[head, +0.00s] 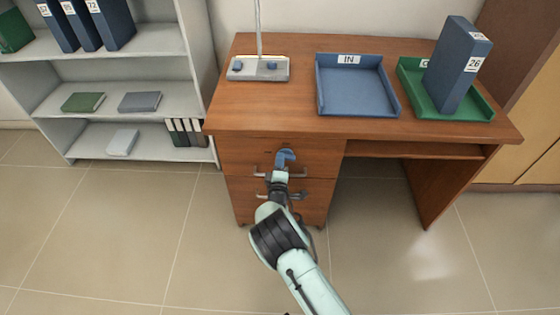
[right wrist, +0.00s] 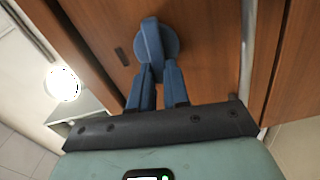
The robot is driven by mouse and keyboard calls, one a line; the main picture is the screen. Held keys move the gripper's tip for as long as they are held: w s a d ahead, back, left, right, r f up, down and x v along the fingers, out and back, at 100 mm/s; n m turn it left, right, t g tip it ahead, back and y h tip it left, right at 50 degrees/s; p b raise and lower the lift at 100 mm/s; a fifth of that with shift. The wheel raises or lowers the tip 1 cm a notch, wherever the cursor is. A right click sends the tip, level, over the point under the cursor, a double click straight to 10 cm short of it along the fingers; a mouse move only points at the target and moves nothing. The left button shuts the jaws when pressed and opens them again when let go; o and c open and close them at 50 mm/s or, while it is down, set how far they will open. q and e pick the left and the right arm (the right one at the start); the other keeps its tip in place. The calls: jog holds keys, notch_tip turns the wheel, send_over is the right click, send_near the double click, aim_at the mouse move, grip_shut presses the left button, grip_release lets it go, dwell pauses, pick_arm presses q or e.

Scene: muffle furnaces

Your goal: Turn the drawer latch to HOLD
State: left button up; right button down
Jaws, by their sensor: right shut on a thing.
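The drawer latch (right wrist: 153,42) is a blue knob with a raised grip bar, on the front of the desk's top drawer (head: 240,155). In the head view the latch (head: 285,154) is small and partly covered by my right gripper (head: 282,166). In the right wrist view both blue fingers of my right gripper (right wrist: 157,72) close on the grip bar from either side. A small dark mark (right wrist: 122,56) lies on the drawer front beside the latch. No readable HOLD label shows. My left gripper is not in view.
The drawer handle (head: 298,174) runs just below the latch, close to my gripper. The desk top (head: 300,75) holds a blue IN tray (head: 352,108), a green tray (head: 486,113) with a blue binder (head: 456,65), and a grey stand (head: 262,75). A shelf (head: 110,97) stands left.

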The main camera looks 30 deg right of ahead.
jog(key=shift+f+n, duration=0.15)
jog(key=shift+n, duration=0.65)
jog(key=c, duration=1.1)
grip_release()
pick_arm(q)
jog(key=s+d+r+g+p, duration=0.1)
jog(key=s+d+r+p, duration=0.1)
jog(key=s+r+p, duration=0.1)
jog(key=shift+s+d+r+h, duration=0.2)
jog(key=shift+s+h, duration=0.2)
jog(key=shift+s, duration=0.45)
pick_arm(e)
jog(key=v, duration=1.3)
jog(key=shift+s+a, duration=0.15)
jog(key=shift+f, duration=0.1)
